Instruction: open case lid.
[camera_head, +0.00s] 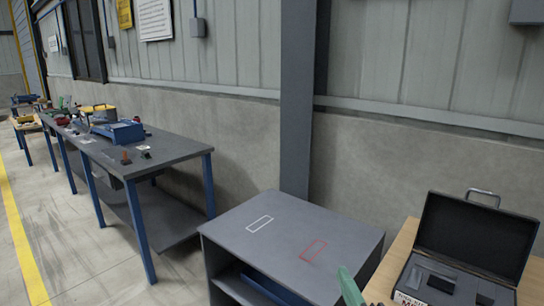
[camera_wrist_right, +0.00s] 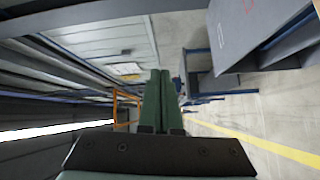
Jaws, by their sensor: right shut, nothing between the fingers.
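A dark case (camera_head: 455,281) stands at the lower right on a wooden-topped table. Its lid (camera_head: 475,236) stands open, raised up behind the base, with a metal handle (camera_head: 483,193) at its top edge. Grey blocks sit inside the base, and a white label with lettering shows at its front left. My right gripper (camera_head: 350,288) shows as green fingers at the bottom edge, left of the case and apart from it. In the right wrist view its two green fingers (camera_wrist_right: 161,100) are together with nothing between them. My left gripper is not in view.
A grey cabinet (camera_head: 290,225) with a white and a red outlined rectangle on its bare top stands left of the wooden table (camera_head: 392,262). A long workbench (camera_head: 175,147) with blue legs and several items is further left. Open floor (camera_head: 90,235) lies in front.

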